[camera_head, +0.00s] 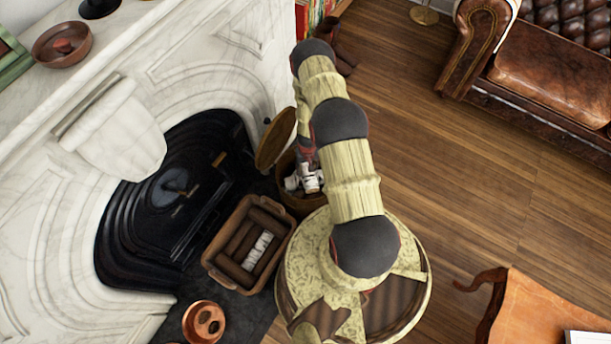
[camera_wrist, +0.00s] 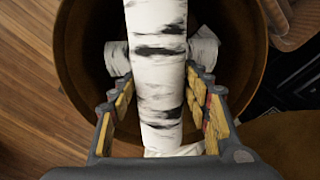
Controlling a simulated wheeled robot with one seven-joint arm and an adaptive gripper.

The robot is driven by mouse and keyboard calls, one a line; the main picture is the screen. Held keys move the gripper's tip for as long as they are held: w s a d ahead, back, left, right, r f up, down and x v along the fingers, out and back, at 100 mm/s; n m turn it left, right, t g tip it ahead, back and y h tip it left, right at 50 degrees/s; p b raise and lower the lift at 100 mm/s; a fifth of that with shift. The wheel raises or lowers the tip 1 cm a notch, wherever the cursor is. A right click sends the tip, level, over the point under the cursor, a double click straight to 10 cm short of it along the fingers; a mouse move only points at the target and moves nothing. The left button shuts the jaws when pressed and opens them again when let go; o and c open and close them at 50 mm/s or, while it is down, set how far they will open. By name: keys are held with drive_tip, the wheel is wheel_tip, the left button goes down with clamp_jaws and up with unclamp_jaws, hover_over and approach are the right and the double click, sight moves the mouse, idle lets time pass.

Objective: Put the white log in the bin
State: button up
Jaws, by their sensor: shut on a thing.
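My gripper (camera_wrist: 162,98) is shut on a white log (camera_wrist: 158,62) with black bark marks, one yellow-padded finger on each side of it. The held log is over the mouth of the round brown bin (camera_wrist: 85,70). Other white wood (camera_wrist: 118,58) lies crosswise below it, inside the bin. In the head view the bin (camera_head: 284,190) stands beside the hearth, partly covered by my arm, with white logs (camera_head: 303,180) showing in its mouth. I cannot tell whether the held log touches the wood below.
A rectangular basket (camera_head: 216,262) holds several brown logs and one white log (camera_head: 258,250). A round lid (camera_head: 275,138) stands tilted at the bin's rim. A copper pot (camera_head: 204,322) is near the basket. The marble fireplace (camera_head: 60,220) is left; the wooden floor (camera_head: 430,190) is open on the right.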

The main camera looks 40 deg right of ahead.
drive_tip(key=shift+f+b, duration=1)
drive_tip(key=shift+f, duration=2.2)
drive_tip(key=shift+f, duration=0.1)
drive_tip(key=shift+f, duration=0.15)
drive_tip(key=o, duration=1.6)
drive_tip(key=shift+c, duration=0.2)
wheel_tip(320, 180, up, 12)
drive_tip(key=p, duration=0.5)
drive_tip(key=shift+r, duration=0.25)
